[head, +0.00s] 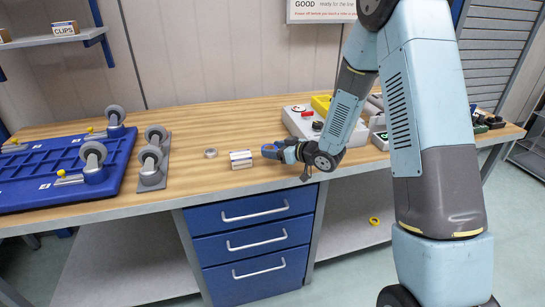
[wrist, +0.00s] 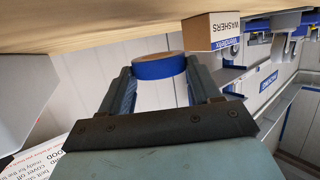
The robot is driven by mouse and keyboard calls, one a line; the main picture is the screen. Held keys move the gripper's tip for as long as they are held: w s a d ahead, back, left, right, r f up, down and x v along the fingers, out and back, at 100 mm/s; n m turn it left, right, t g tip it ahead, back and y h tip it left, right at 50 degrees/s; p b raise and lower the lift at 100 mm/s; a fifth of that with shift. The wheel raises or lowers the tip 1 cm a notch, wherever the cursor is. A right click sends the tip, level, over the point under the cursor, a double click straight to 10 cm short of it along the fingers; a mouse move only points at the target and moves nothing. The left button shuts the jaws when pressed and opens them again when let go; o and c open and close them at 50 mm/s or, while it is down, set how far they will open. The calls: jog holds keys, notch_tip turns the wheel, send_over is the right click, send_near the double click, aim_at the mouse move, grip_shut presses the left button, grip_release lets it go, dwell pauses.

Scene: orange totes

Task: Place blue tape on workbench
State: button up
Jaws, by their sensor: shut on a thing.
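A roll of blue tape (wrist: 158,67), with a tan side, is held between the two fingers of my gripper (wrist: 160,85) in the wrist view. In the head view my gripper (head: 268,151) is low over the front middle of the wooden workbench (head: 205,187), reaching in from the right, with the blue tape at its tip. The bench top fills the top of the tilted wrist view (wrist: 80,20). The tape is close to the bench surface; I cannot tell whether they touch.
A small box of washers (head: 241,160) stands just left of my gripper, also in the wrist view (wrist: 210,32). A metal ring (head: 210,153) lies farther left, near casters and a blue tray (head: 50,178). A yellow ring (head: 375,221) is below the bench.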

aim_at(274, 163)
jog(key=shift+w+a+f, duration=0.1)
jog(key=shift+w+f, duration=0.05)
jog(key=shift+f, duration=0.25)
notch_tip(274, 163, down, 2)
jog(key=shift+f, duration=0.3)
jog(key=shift+a, duration=0.1)
jog(key=shift+f, duration=0.15)
jog(key=o, duration=1)
jog(key=shift+o, duration=0.2)
